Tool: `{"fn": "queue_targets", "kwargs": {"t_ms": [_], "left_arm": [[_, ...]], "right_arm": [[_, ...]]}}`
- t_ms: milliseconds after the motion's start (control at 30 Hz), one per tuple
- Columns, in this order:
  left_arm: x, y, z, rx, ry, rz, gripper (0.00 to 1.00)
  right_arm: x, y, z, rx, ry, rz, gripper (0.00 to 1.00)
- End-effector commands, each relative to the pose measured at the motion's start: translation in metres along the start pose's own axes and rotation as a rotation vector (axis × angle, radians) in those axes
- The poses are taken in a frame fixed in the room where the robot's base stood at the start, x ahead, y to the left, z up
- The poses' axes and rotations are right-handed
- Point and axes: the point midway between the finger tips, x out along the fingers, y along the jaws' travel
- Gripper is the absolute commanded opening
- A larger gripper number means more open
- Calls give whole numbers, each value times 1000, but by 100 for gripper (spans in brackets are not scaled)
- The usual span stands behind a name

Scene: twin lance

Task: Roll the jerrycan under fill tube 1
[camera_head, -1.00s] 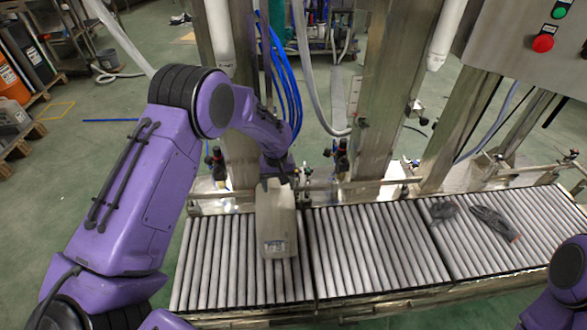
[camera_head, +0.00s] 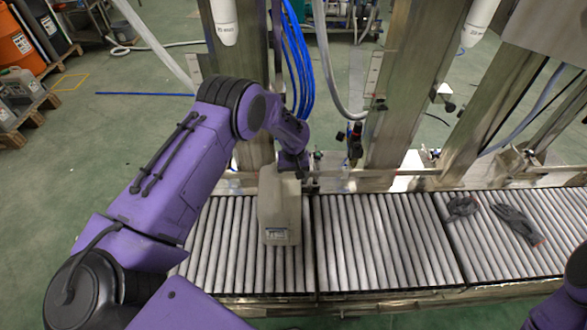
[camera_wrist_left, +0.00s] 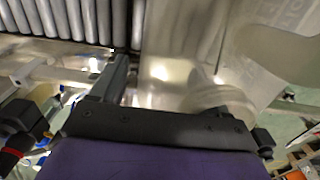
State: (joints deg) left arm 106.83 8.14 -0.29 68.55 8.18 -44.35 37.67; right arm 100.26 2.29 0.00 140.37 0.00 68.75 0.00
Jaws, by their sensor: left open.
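A pale translucent jerrycan (camera_head: 279,212) with a small label low on its near face stands on the left section of the roller conveyor (camera_head: 341,242). My left gripper (camera_head: 291,168) is at the can's far top end; my wrist partly hides the contact there. In the left wrist view the jerrycan (camera_wrist_left: 205,50) fills the space beside a dark open finger; whether the finger touches it I cannot tell. Two white fill tubes hang above: one at the left (camera_head: 224,20), up and left of the can, and one at the right (camera_head: 481,18). My right gripper is out of view.
Dark gloves (camera_head: 515,222) lie on the right conveyor section. The middle rollers are clear. A metal rail (camera_head: 370,172) and steel posts (camera_head: 410,85) stand along the far side. Blue hoses (camera_head: 298,65) hang behind my left wrist.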

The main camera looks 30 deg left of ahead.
Motion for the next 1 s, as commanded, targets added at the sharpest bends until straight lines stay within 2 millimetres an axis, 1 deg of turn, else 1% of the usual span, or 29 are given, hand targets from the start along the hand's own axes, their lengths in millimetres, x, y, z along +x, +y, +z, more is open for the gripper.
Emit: {"fn": "queue_targets", "kwargs": {"t_ms": [100,267,367,400,467,500,533,567,667,1000], "left_arm": [[3,0,0,0,0,0,75],[3,0,0,0,0,0,75],[3,0,0,0,0,0,46],[3,0,0,0,0,0,33],[3,0,0,0,0,0,14],[3,0,0,0,0,0,9],[2,0,0,0,1,0,9],[2,0,0,0,1,0,3],[1,-5,0,-1,0,0,3],[1,-36,0,-3,0,0,2]], "right_arm": [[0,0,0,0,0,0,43],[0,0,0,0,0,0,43],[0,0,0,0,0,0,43],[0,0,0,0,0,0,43],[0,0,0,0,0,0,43],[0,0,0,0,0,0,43],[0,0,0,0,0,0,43],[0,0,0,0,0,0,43],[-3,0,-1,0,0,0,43],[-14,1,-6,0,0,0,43]]}}
